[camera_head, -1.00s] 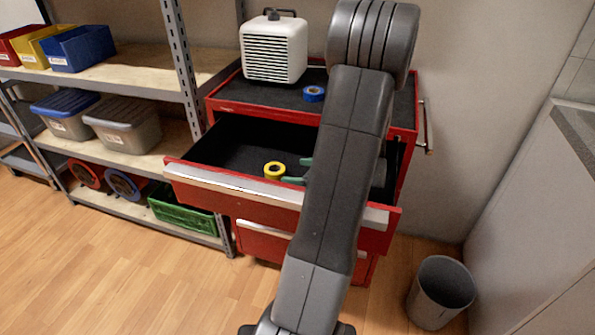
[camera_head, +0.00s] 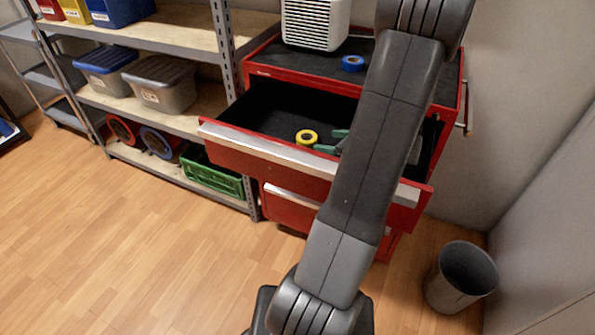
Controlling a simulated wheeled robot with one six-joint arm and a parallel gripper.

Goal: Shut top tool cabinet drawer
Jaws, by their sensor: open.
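The red tool cabinet (camera_head: 290,207) stands against the back wall with a dark mat on its top. Its top drawer (camera_head: 262,150) is pulled well out toward me, with a pale metal strip along the front edge. Inside the drawer lie a yellow tape roll (camera_head: 306,137) and a green-handled tool (camera_head: 329,148), partly hidden behind my arm. My arm crosses in front of the right part of the open drawer. My gripper is not visible in this view.
A blue tape roll (camera_head: 353,63) and a white heater-like box (camera_head: 315,22) sit on the cabinet top. A grey shelf unit (camera_head: 222,45) with bins stands close at left. A grey waste bin (camera_head: 460,277) stands at right. The wood floor at front left is clear.

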